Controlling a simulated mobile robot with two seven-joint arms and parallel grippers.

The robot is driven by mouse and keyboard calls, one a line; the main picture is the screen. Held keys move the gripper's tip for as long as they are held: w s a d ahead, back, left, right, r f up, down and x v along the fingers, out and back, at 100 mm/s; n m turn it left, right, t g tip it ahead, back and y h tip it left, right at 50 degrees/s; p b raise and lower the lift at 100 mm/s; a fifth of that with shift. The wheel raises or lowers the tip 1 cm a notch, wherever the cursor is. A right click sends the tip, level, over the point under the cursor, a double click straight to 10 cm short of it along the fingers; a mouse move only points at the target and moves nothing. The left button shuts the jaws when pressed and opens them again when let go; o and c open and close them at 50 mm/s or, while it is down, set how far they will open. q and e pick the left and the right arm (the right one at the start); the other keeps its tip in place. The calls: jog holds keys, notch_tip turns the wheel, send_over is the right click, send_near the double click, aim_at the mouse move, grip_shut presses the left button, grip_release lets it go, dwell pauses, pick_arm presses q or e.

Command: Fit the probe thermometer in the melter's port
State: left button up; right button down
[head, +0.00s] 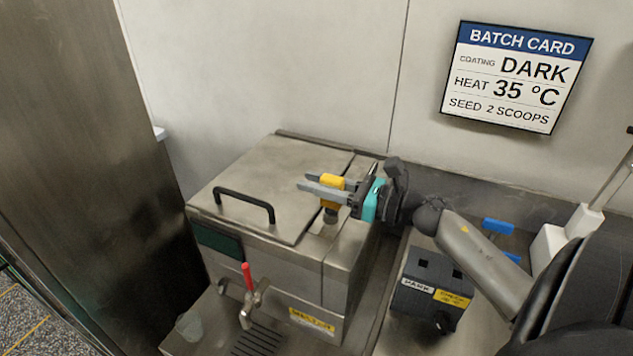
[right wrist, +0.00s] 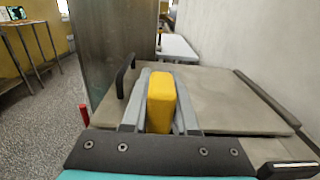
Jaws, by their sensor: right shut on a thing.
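The melter (head: 285,265) is a steel box with a lid, a black lid handle (head: 243,203), a red-handled tap and a yellow label on its front. My right gripper (head: 325,190) is over the right part of the melter's top, shut on the yellow head of the probe thermometer (head: 332,181). In the right wrist view the yellow head (right wrist: 161,102) sits between the two grey fingers. A short piece shows under the head, close to the melter's top near a round collar (head: 329,217). I cannot tell whether the probe is in the port. My left gripper is not in view.
A dark block labelled DARK (head: 432,285) stands on the counter right of the melter. Blue-handled items (head: 498,227) and a white box (head: 548,248) lie behind it. A batch card (head: 516,76) hangs on the wall. A clear cup (head: 189,326) stands by the tap.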

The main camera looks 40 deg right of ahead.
jog(key=shift+f, duration=0.15)
jog(key=c, duration=0.6)
grip_release()
jog(key=b+v, duration=0.2)
jog(key=v, duration=1.3)
jog(key=shift+s+d, duration=0.1)
